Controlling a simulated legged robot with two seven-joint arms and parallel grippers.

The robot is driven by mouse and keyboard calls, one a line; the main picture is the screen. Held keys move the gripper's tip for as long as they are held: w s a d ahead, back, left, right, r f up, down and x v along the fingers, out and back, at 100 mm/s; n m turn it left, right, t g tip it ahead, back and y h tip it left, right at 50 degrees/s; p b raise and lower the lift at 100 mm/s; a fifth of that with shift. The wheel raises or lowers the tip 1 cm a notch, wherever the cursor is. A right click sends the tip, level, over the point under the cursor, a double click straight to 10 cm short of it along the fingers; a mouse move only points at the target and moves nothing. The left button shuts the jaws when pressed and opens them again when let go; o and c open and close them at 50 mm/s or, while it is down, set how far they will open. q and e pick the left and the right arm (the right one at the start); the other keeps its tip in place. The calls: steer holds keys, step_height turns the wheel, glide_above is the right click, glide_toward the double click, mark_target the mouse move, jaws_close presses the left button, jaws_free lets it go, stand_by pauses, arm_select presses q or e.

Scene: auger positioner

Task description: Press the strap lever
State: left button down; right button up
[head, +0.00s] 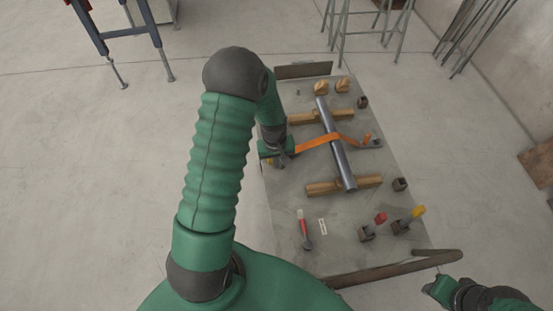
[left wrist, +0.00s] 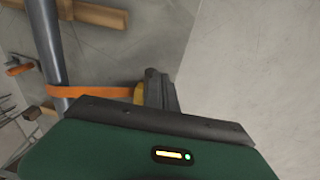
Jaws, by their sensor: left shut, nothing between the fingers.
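A grey tube (head: 334,142) lies across two wooden supports on a grey table (head: 290,205). An orange strap (head: 318,143) crosses over the tube; it also shows in the left wrist view (left wrist: 95,91). A small orange handle (head: 367,138) stands at the strap's right end and looks like a lever. My left gripper (head: 280,162) is shut and empty at the strap's left end, low by the table's left edge. In the left wrist view its fingers (left wrist: 157,90) are beside the strap's end, with a yellow-orange piece (left wrist: 138,94) partly hidden by them; contact is unclear. My right gripper (head: 436,289) is at the lower right, off the table.
Wooden supports (head: 325,187) hold the tube. A red-handled tool (head: 303,228), a red-topped clamp (head: 373,226) and a yellow-topped clamp (head: 409,219) are on the near part of the table. A dark bar (head: 390,270) runs along the near edge. Metal stands (head: 365,30) are beyond.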

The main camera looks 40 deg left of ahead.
arm_select(q)
step_height(320, 180, up, 6)
steer(key=s+d, duration=0.2)
steer(key=d, duration=0.1)
steer(key=shift+s, duration=0.35)
steer(key=shift+a, duration=0.2)
steer(key=shift+d, duration=0.1)
steer(key=s+d+r+m, duration=0.3)
steer(key=d+r+m, duration=0.1)
steer(key=d, duration=0.3)
steer(key=s+d+r+m+t, duration=0.1)
steer(key=s+d+r+m, duration=0.2)
steer(key=d+m, duration=0.3)
steer(key=shift+s+d+r, duration=0.35)
steer(key=shift+d+r, duration=0.15)
steer(key=shift+d, duration=0.2)
steer(key=shift+a, duration=0.25)
steer(key=shift+d, duration=0.15)
